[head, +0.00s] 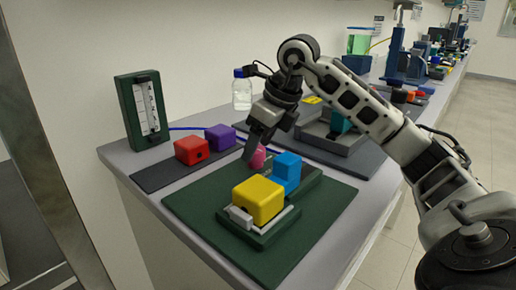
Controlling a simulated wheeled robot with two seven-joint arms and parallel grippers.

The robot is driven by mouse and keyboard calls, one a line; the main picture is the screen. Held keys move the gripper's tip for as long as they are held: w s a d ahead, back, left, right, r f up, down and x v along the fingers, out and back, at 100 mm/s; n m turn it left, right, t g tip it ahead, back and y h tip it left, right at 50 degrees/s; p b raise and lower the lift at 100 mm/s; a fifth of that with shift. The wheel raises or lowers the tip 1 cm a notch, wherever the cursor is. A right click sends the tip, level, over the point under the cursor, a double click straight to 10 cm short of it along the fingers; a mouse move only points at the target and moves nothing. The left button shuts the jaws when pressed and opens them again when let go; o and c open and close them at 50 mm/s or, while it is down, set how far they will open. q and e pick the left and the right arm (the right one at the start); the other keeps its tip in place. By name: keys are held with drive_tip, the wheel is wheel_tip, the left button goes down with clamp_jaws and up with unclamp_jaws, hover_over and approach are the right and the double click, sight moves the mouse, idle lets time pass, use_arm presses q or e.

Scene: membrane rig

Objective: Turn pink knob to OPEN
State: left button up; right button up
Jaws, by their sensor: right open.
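The pink knob (258,158) shows in the head view on the dark green rig base (200,212), beside a blue block (287,168). It is partly hidden by my right gripper (253,150), whose fingers come down over it from above. The gripper is open, with a finger on the near left side of the knob. I cannot tell whether the fingers touch it. No OPEN mark can be read from here. My left gripper is not in view.
A yellow block (258,199) sits in a holder at the front of the rig. Red (191,151) and purple (220,137) blocks stand on a dark mat at the left. A green-framed gauge (143,110) and a clear bottle (242,92) stand behind.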

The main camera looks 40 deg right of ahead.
drive_tip(key=shift+w+f, duration=0.2)
drive_tip(key=shift+f, duration=0.25)
drive_tip(key=c, duration=1)
